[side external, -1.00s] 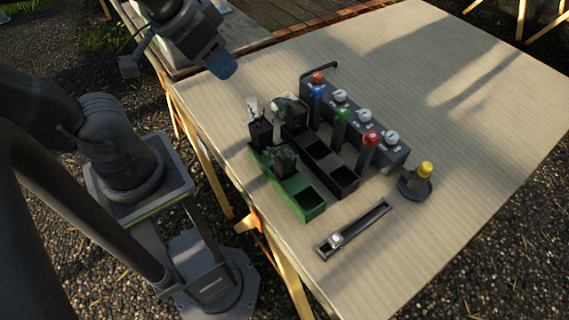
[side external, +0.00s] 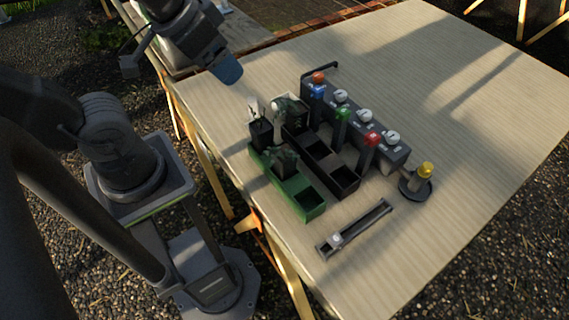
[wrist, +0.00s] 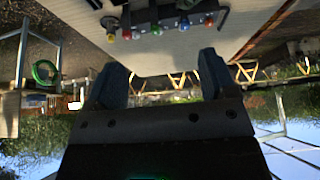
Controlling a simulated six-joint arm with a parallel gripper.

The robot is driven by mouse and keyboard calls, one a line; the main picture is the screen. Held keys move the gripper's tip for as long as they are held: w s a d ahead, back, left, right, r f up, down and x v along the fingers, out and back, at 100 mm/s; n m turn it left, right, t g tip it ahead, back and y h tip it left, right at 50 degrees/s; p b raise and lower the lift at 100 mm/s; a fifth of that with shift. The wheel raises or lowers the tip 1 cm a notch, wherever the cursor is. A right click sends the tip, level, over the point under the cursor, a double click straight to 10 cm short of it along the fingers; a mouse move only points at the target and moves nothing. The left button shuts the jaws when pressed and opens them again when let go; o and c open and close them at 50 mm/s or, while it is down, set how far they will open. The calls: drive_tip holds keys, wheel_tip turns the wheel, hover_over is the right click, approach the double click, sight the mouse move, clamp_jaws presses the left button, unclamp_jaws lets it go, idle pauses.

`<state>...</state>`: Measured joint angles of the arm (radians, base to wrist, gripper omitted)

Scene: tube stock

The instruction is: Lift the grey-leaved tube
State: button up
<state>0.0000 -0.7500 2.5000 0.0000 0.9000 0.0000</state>
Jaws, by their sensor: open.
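A black tube (side external: 261,131) with thin, pale grey-white leaves stands in the back slot of the green tray (side external: 313,204), in the side view. It looks like the grey-leaved one. A second tube (side external: 285,167) with dark green leaves stands in that tray's middle slot. A third tube (side external: 294,120) with dark green leaves and a pale patch stands at the back of the black tray (side external: 344,184). My gripper (side external: 228,71) is above the table, behind and left of the tubes, touching nothing. In the wrist view my gripper (wrist: 163,72) has its fingers apart and empty.
A grey box (side external: 397,157) with several coloured and white knobs stands behind the trays. A yellow-topped post (side external: 426,170) on a round base and a slotted rail (side external: 360,226) are at the right and front. The table (side external: 470,110) is clear on the right.

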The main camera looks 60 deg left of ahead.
drive_tip(key=shift+o, duration=0.3)
drive_tip(key=m+g+y, duration=0.2)
drive_tip(key=m+g, duration=0.2)
drive_tip(key=m, duration=0.5)
hover_over(285, 152)
drive_tip(key=s, duration=0.4)
drive_tip(key=s+d+x, duration=0.1)
drive_tip(key=x, duration=0.4)
drive_tip(key=w+d+f+m+g+y, duration=0.1)
drive_tip(key=w+d+f+m, duration=0.1)
drive_tip(key=f+m, duration=0.35)
drive_tip(key=w+d+f+m+g+y, duration=0.1)
drive_tip(key=w+d+f+m+y, duration=0.1)
drive_tip(key=w+f+m, duration=0.3)
drive_tip(key=shift+n+h, duration=0.3)
drive_tip(key=shift+n, duration=0.45)
drive_tip(key=x, duration=0.4)
drive_tip(key=s+x, duration=0.1)
drive_tip(key=x, duration=0.4)
drive_tip(key=s+x, duration=0.1)
drive_tip(key=x, duration=0.4)
drive_tip(key=shift+s, duration=0.1)
drive_tip(key=c, duration=1.1)
